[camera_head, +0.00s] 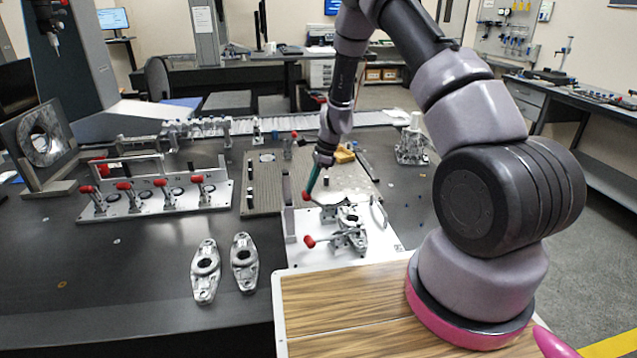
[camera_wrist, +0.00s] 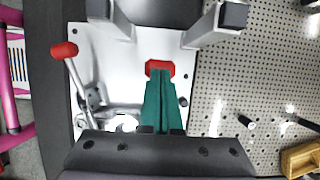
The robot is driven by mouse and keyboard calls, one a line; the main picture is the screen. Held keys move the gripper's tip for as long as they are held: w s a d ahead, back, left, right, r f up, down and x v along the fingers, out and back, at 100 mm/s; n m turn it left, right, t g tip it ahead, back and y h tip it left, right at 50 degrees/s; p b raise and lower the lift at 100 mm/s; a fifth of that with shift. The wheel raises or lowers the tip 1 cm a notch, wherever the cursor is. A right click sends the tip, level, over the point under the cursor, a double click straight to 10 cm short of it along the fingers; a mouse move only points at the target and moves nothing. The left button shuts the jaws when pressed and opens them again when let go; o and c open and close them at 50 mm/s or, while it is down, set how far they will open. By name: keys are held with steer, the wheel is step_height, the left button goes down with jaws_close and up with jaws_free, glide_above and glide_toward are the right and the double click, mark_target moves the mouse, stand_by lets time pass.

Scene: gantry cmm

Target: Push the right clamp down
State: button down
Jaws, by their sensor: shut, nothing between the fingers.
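A white fixture plate (camera_head: 310,257) carries two toggle clamps with red-tipped handles. The nearer clamp handle (camera_head: 309,241) sticks out to the left in the head view; it is the left one in the wrist view (camera_wrist: 63,50). The farther clamp handle (camera_head: 306,196) is the right one in the wrist view (camera_wrist: 160,66). My gripper (camera_head: 308,190) points down with its green fingers closed together, tips at the farther clamp's red grip. In the wrist view the fingers (camera_wrist: 160,82) overlap that grip and hide its lever. Actual contact cannot be told. A metal part (camera_head: 349,217) sits between the clamps.
Two loose metal parts (camera_head: 205,270) (camera_head: 244,262) lie on the dark table left of the plate. A fixture with several red-tipped clamps (camera_head: 150,208) stands farther left. A perforated plate (camera_wrist: 255,75) lies beside the white plate. A wooden board (camera_head: 345,305) is in front.

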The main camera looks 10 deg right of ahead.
steer(key=shift+a+f+h, duration=0.35)
steer(key=shift+a+h, duration=0.25)
steer(key=shift+a+f+h, duration=0.35)
steer(key=shift+a+h, duration=0.25)
steer(key=a+f+h, duration=0.2)
steer(key=f+h, duration=0.1)
steer(key=shift+a+f, duration=0.15)
steer(key=shift+a, duration=0.15)
steer(key=shift+s+a+f, duration=0.1)
steer(key=shift+s+f, duration=0.05)
steer(key=shift+s, duration=0.1)
